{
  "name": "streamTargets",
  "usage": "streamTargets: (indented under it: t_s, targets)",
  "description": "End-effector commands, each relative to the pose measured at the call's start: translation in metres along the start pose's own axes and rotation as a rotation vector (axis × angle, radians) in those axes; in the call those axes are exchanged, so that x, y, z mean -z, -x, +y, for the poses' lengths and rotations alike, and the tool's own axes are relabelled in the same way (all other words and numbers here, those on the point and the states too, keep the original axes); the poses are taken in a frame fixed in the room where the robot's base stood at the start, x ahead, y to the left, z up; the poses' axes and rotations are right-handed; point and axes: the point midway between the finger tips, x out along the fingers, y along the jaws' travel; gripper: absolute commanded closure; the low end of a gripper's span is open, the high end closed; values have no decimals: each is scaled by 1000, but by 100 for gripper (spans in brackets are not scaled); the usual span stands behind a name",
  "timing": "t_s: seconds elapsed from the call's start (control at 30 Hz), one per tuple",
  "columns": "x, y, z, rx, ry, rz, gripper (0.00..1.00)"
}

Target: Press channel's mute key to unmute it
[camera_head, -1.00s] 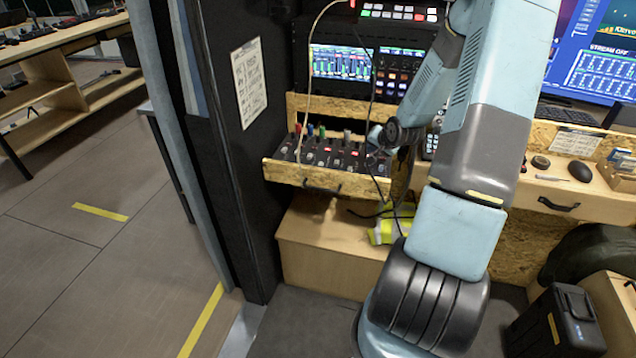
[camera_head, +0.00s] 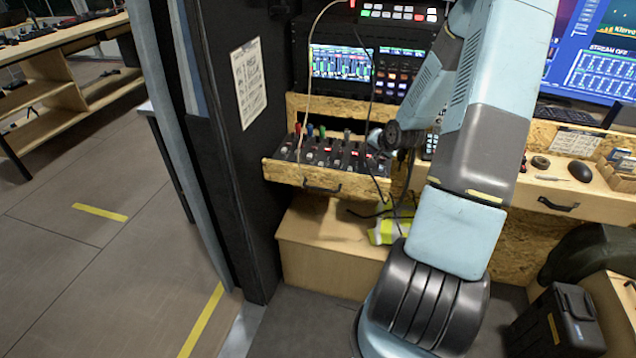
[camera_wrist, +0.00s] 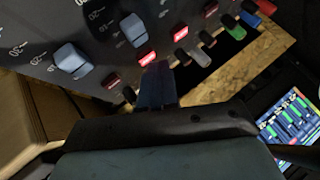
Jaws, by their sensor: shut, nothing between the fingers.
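The mixer (camera_wrist: 100,35) is a dark panel with grey-blue fader caps and a row of small mute keys. In the wrist view several keys glow red, including a lit key (camera_wrist: 147,58) and another lit key (camera_wrist: 180,32) farther up the row. A key (camera_wrist: 111,80) to the lower left is dark red and unlit. My gripper (camera_wrist: 158,72) is shut and empty, its tips right beside the nearest lit key; I cannot tell whether they touch it. In the head view the mixer (camera_head: 312,157) sits in a wooden tray, and my wrist hides its right end.
The wooden tray's front (camera_head: 300,175) edges the mixer. Colored knobs (camera_wrist: 237,30) stand along the mixer's far side. A thin dark cable (camera_head: 368,110) hangs before the rack and over the mixer. A rack screen (camera_head: 341,63) is above. A black wall panel (camera_head: 225,150) stands left.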

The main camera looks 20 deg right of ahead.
Motion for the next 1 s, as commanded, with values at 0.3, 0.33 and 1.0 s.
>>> streamTargets:
  t_s: [0.3,0.33,1.0]
  targets:
    - [-2,-2,2,0,-1,-1,100]
    - [-2,-2,2,0,-1,-1,100]
    - [3,4,-3,0,1,1,100]
